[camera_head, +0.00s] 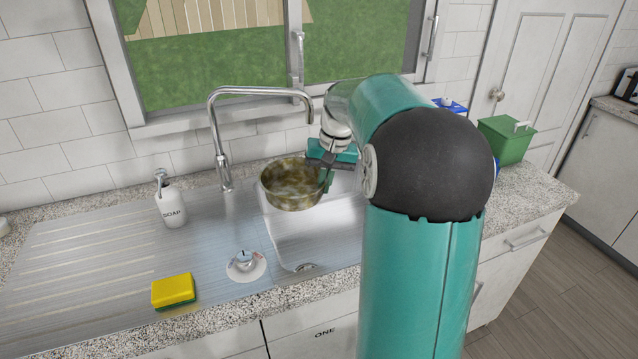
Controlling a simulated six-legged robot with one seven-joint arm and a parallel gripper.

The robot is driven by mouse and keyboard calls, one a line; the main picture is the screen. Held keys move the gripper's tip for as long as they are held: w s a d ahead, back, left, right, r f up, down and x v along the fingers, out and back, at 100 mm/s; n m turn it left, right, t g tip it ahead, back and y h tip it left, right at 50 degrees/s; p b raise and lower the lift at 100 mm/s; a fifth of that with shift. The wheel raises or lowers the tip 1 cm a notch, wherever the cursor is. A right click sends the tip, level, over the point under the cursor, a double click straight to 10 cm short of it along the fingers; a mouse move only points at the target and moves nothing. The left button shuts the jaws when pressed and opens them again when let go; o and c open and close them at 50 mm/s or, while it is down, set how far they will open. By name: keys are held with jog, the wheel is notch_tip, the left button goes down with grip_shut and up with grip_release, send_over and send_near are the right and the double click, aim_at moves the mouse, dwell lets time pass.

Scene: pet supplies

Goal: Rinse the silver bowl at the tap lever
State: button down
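The bowl (288,188) looks metallic with brownish-green stains. It is held over the sink basin (320,235), below and a little left of the tap spout. My gripper (326,170) is at the bowl's right rim and appears closed on it; the fingertips are partly hidden by the bowl and my arm. The chrome tap (215,130) arches from the counter behind the basin. No stream of water is visible from its spout. A round control with a lever (244,258) sits on the steel surface at the front left of the basin.
A soap bottle (171,203) stands left of the tap. A yellow and green sponge (173,290) lies at the front of the drainboard (90,265). A green box (507,140) stands on the right counter. My arm hides the basin's right side. The window is behind.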

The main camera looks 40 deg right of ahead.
jog(key=w+d+f, duration=0.2)
jog(key=w+d, duration=0.2)
jog(key=d, duration=0.7)
jog(key=shift+w+f, duration=0.15)
jog(key=shift+w, duration=0.25)
jog(key=shift+s, duration=0.1)
dwell(0.5)
jog(key=shift+s+d, duration=0.2)
jog(key=shift+s, duration=0.25)
jog(key=shift+w, duration=0.1)
jog(key=shift+w+a, duration=0.25)
jog(key=shift+w, duration=0.2)
jog(key=shift+s, duration=0.1)
